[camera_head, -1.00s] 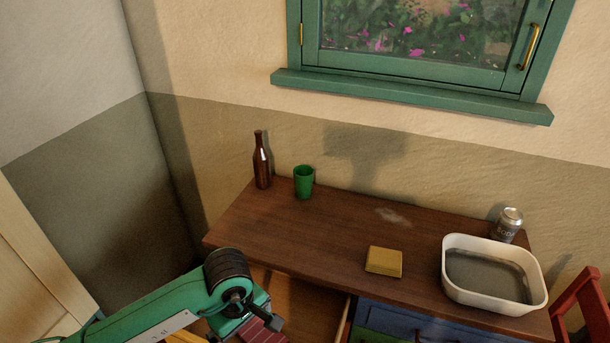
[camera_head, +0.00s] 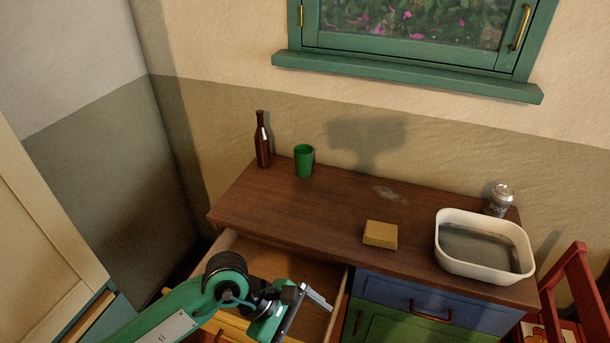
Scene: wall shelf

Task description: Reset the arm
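My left arm (camera_head: 170,318) is green and comes in from the lower left. Its gripper (camera_head: 304,302) hangs in front of the wooden table, over the open drawer (camera_head: 280,268). I see no object in it, but its fingers are small and seen at an angle, so I cannot tell how far apart they are. My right arm and gripper are not in view.
On the tabletop (camera_head: 300,212) stand a brown bottle (camera_head: 263,145), a green cup (camera_head: 304,160), a yellow block (camera_head: 380,235), a can (camera_head: 499,201) and a white basin (camera_head: 484,272). A red chair (camera_head: 570,285) is at right, a pale cabinet (camera_head: 40,220) at left.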

